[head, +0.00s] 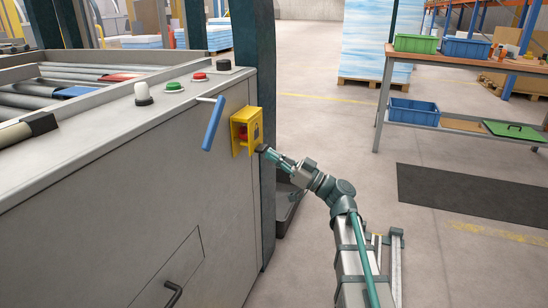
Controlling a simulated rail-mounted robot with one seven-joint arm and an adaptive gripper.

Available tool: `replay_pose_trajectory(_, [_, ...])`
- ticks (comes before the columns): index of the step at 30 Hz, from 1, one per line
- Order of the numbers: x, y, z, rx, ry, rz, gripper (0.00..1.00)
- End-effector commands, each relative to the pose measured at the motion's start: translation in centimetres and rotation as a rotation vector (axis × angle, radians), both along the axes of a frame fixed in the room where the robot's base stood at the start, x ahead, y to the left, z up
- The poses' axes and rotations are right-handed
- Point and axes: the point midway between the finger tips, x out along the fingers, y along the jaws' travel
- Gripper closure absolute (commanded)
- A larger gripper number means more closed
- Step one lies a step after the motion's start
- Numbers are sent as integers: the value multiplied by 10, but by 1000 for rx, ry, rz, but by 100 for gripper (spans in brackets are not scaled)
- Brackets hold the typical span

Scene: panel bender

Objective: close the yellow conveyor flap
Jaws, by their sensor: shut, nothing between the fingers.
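The yellow flap (256,124), with a dark marking on its face, is on a small yellow box on the side of the grey machine. The box's left side is open, and a red part (242,133) shows inside. My gripper (262,149) is shut and empty, with its dark fingertips at the lower right edge of the flap. I cannot tell whether they touch it. The flap's hinge is not clear at this size.
A blue lever (213,124) sticks out left of the box. Buttons (174,86) and rollers (60,88) are on the machine top. A dark post (264,60) stands behind the box.

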Motion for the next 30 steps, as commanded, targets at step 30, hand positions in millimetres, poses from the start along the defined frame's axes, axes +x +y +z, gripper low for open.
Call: replay_pose_trajectory(30, [-45, -94, -68, 0, 0, 7, 100])
